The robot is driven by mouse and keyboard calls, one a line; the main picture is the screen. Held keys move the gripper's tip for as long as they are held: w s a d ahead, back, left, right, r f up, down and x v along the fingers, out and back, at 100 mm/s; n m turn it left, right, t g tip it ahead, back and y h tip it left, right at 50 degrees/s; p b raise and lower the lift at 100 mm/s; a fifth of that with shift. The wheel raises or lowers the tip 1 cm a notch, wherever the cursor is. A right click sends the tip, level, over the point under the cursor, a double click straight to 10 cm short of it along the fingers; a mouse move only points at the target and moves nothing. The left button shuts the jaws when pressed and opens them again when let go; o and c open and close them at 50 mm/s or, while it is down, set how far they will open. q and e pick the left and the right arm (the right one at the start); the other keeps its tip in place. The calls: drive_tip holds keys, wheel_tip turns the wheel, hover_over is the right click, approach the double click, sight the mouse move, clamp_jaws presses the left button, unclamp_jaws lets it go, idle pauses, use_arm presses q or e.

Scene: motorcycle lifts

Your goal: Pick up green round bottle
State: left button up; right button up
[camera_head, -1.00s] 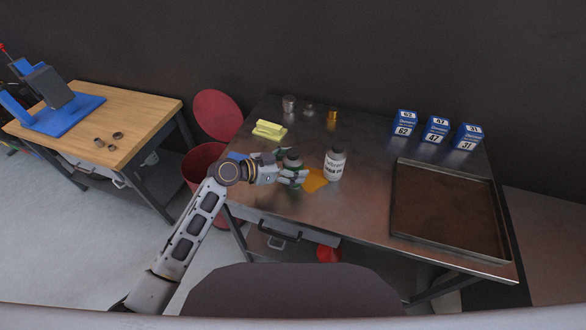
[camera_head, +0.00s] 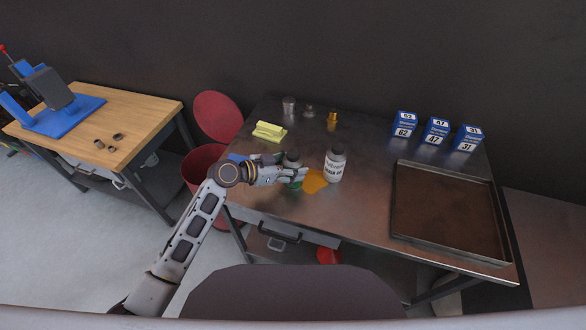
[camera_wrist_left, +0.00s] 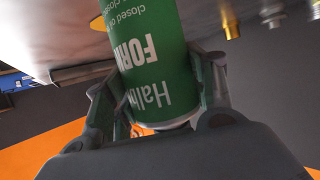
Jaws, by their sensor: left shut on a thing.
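The green round bottle (camera_wrist_left: 160,60) fills the middle of the left wrist view, with white lettering on its side. It also shows in the head view (camera_head: 293,184), partly hidden behind my fingers. My left gripper (camera_head: 296,174) reaches in from the left at the front of the metal table and is shut on the bottle. In the left wrist view its fingers (camera_wrist_left: 165,95) press against both sides of the bottle. I cannot tell whether the bottle's base touches the table. My right gripper is not in view.
A white bottle (camera_head: 335,164) stands close to the right, beside an orange patch (camera_head: 314,181). A yellow object (camera_head: 269,131) and small containers (camera_head: 289,105) are behind. Blue boxes (camera_head: 436,130) and a dark tray (camera_head: 449,208) occupy the right. A red bin (camera_head: 203,163) stands left.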

sight(293, 153)
use_arm(q)
drive_tip(key=shift+r, duration=0.15)
drive_tip(key=shift+r+b, duration=0.35)
drive_tip(key=shift+r, duration=4.6)
